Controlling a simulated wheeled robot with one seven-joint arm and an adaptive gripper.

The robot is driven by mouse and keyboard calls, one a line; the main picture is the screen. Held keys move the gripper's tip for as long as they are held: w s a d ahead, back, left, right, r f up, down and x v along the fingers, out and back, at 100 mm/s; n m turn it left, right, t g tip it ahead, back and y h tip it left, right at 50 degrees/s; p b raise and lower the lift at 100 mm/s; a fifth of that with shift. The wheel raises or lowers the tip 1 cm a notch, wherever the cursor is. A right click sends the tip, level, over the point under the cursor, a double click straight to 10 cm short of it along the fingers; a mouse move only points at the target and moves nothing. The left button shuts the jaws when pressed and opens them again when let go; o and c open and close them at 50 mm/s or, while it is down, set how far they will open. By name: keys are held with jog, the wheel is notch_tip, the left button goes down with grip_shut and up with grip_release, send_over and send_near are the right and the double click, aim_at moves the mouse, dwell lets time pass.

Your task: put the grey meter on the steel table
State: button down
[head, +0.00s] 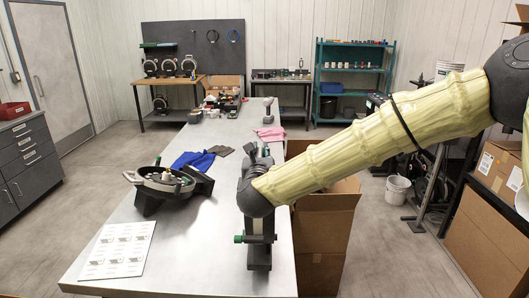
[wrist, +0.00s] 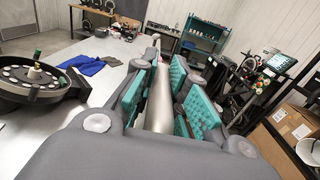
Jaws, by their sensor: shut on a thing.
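My gripper (head: 259,152) is over the steel table (head: 195,262), just behind my wrist joint in the head view. In the wrist view its teal-padded fingers (wrist: 160,72) are shut on a smooth grey thing (wrist: 158,100). Only a narrow strip of it shows between the pads, so I cannot tell its full shape or whether it is the grey meter.
A white sheet with rows of small parts (head: 118,250) lies at the table's front left. A blue cloth (head: 194,160) lies behind the meter. A dark fixture with a green knob (head: 260,250) shows below my wrist. A cardboard box (head: 322,235) stands right of the table.

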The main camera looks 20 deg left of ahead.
jog(key=shift+f+p, duration=1.1)
jog(key=shift+f, duration=0.4)
jog(key=c, duration=1.7)
grip_release()
jog(key=shift+f, duration=0.3)
jog(key=shift+c, duration=0.2)
jog(key=shift+o, duration=1.3)
jog(key=shift+s, duration=0.2)
jog(key=shift+o, duration=0.2)
jog(key=b+v, duration=0.5)
jog(key=v, duration=0.5)
jog(key=shift+d+b, duration=0.1)
jog(key=shift+b, duration=0.2)
jog(key=shift+v, duration=0.9)
jog(key=shift+r, duration=0.15)
